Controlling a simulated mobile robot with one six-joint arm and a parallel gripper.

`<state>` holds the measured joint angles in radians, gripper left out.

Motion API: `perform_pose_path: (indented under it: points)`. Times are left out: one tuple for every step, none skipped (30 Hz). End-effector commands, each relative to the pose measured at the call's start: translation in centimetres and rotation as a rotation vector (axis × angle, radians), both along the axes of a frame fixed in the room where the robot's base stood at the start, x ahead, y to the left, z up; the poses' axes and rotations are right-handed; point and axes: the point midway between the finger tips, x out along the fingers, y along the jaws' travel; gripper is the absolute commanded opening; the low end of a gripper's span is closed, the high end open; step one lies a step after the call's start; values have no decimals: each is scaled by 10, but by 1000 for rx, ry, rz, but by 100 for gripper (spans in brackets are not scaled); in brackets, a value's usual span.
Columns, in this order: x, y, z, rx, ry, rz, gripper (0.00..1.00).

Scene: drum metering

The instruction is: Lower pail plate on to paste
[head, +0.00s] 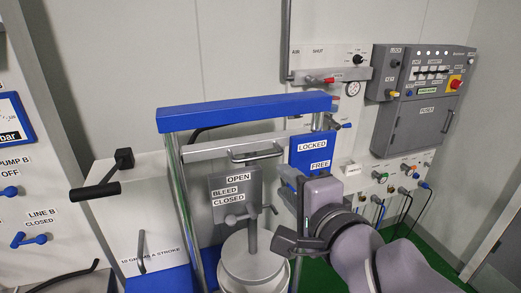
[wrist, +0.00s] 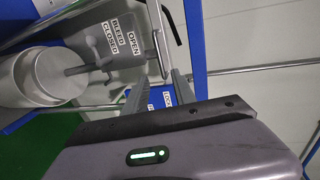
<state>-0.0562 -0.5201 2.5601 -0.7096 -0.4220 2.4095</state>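The pail plate (head: 252,264) is a pale round disc on a grey stem below the crossbar (head: 215,151). In the wrist view the plate (wrist: 62,76) shows at the left by the white pail (wrist: 18,80); whether it touches paste is hidden. The crossbar carries a front handle (head: 258,155). A blue plate (head: 313,150) labelled LOCKED and FREE is at the right post. My gripper (head: 284,178) is just below that plate. In the wrist view its fingers (wrist: 160,85) are apart, with nothing seen held between them. Contact with the latch cannot be told.
A bleed panel (head: 235,192) with a T-handle hangs below the crossbar. A blue top beam (head: 245,110) spans the posts. A white box with a black-knobbed lever (head: 100,190) stands left. A control cabinet (head: 425,110) and hoses are on the wall at right.

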Motion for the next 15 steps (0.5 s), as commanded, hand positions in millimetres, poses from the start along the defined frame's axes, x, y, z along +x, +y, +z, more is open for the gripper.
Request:
perform_pose_path:
  points:
    - [7, 2, 1, 1, 8, -3, 32]
    - [12, 3, -1, -1, 8, -5, 32]
    - [22, 7, -1, -1, 11, -3, 32]
    - [29, 9, -2, -1, 10, -3, 32]
    - [36, 11, -4, -3, 10, -4, 32]
    - [48, 14, -12, -6, 6, -7, 32]
    - [57, 17, -17, -6, 3, -7, 32]
    - [65, 20, -20, -5, 3, -7, 32]
    - [77, 24, -23, -5, 3, -7, 32]
    - [85, 26, -24, -5, 3, -7, 32]
    - [93, 29, -26, -6, 2, -8, 32]
    - [103, 32, -27, -5, 2, -8, 32]
    - [110, 34, -29, -6, 2, -8, 32]
    - [116, 36, -29, -5, 1, -8, 32]
    - [123, 38, -31, -5, 2, -8, 32]
